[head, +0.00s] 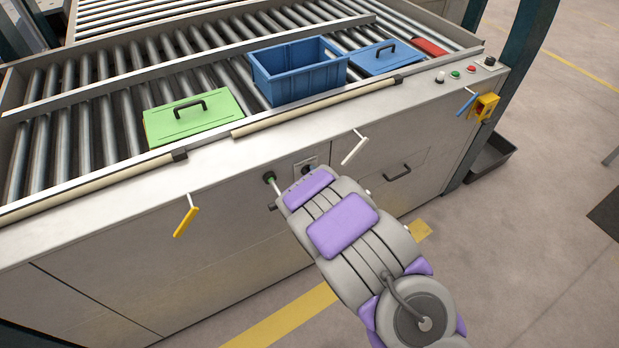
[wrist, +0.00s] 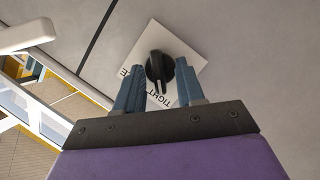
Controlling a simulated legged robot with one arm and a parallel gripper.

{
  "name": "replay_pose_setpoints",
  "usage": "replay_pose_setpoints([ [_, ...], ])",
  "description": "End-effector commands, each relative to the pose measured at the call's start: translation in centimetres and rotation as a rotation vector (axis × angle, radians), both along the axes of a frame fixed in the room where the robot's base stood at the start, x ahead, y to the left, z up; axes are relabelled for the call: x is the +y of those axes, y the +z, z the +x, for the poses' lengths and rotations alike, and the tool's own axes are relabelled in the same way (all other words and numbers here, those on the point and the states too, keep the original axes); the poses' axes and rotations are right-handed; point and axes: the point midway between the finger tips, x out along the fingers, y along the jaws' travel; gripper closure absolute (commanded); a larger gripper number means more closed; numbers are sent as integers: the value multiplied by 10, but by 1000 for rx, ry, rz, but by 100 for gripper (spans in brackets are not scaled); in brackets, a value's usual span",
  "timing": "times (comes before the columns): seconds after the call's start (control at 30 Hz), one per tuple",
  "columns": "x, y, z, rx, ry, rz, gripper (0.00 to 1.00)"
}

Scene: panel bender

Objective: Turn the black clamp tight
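The black clamp (wrist: 158,68) is a round knob with a raised grip bar, on a white label plate (wrist: 184,50) fixed to the grey panel. The word "TIGHT" is partly readable on the plate. In the head view the black clamp (head: 309,168) shows just beyond my arm, on the machine's front. My gripper (wrist: 160,75) is open, with one blue-grey finger on each side of the knob. Gaps show between the fingers and the knob, and whether the tips reach its depth is unclear. My arm hides the gripper in the head view.
A green knob (head: 269,176) is left of the plate, and a white lever (head: 354,148) is right of it. A yellow lever (head: 187,216) hangs farther left. A black drawer handle (head: 398,172) is at right. A blue crate (head: 296,78) and green lid (head: 195,120) lie on the rollers.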

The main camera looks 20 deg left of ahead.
Motion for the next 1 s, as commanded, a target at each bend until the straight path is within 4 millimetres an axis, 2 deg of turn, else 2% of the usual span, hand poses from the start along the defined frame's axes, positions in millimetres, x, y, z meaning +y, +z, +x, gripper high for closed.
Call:
replay_pose_setpoints([
  [0.27,-5,3,-8,2,-1,-3,62],
  [0.77,-47,25,-74,3,0,-3,62],
  [1.0,-52,30,-83,5,1,0,62],
])
